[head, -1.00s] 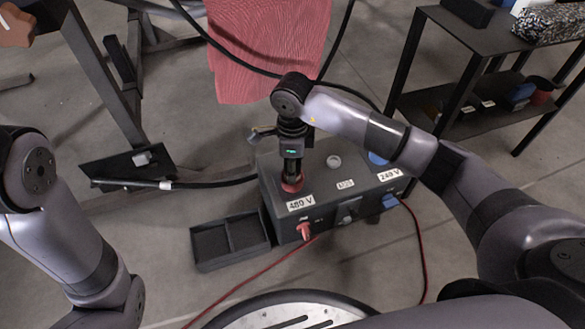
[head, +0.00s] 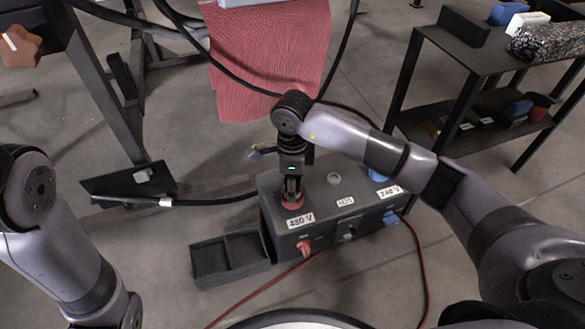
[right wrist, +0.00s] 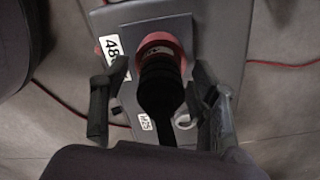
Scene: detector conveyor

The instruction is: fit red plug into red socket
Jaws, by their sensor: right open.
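The grey box (head: 330,200) stands on the floor with a "480 V" label on its left part. A red ring (head: 292,204) sits on its top behind that label. In the right wrist view the red ring (right wrist: 160,44) surrounds the end of a black plug body (right wrist: 160,85). I cannot tell which part of the ring is plug and which is socket. My right gripper (head: 292,192) points down over the ring; in the right wrist view its fingers (right wrist: 155,100) are spread on either side of the black body, apart from it. My left gripper is out of view.
A black divided tray (head: 230,258) lies left of the box. A red connector (head: 305,248) with a red cable is on the box front. A blue part (head: 378,174) is at the box's right end. A dark shelf (head: 480,75) stands at the back right.

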